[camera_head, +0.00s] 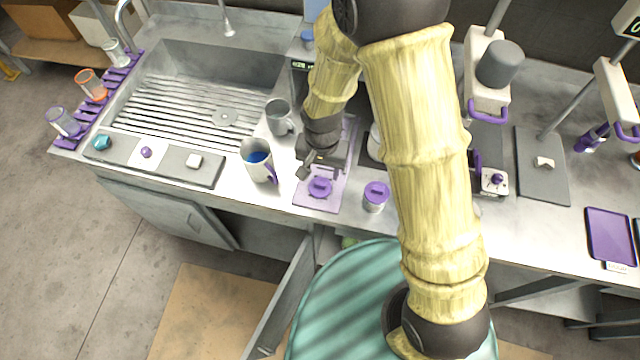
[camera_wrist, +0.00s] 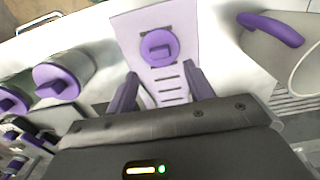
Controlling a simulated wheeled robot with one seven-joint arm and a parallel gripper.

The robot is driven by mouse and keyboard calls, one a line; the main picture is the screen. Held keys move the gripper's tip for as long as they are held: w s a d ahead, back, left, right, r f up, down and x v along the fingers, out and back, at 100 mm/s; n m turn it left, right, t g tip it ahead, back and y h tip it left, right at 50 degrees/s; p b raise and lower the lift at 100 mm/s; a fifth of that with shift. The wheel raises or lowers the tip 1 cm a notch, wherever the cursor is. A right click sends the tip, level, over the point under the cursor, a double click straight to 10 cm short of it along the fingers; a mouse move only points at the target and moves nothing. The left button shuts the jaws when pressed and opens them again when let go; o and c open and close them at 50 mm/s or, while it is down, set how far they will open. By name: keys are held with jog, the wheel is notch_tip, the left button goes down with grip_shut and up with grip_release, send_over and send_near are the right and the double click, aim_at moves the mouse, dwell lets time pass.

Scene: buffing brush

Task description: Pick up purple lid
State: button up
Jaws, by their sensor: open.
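A round purple lid (camera_head: 319,187) with a raised grip lies on a pale lilac board (camera_head: 309,203) at the front of the counter. It also shows in the wrist view (camera_wrist: 159,46), ahead of my fingers and roughly centred between them. My gripper (camera_head: 313,168) is just above and behind the lid in the head view. In the wrist view my gripper (camera_wrist: 160,88) is open and empty, with its two fingers apart. A second purple lid (camera_head: 376,190) sits on a small jar right of the board.
A grey mug with blue contents and a purple handle (camera_head: 259,163) stands close left of the board. Another grey mug (camera_head: 279,118) is behind it. A sink (camera_head: 190,100) lies further left. The front edge of the counter is close to the board.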

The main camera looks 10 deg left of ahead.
aim_at(320, 181)
jog(key=shift+s+a+f+p, duration=0.1)
jog(key=shift+f+p, duration=0.25)
jog(key=shift+f, duration=0.75)
jog(key=shift+s+a+f+p, duration=0.1)
jog(key=shift+f+p, duration=0.2)
jog(key=shift+f, duration=0.8)
jog(key=shift+c, duration=0.4)
jog(key=c, duration=1)
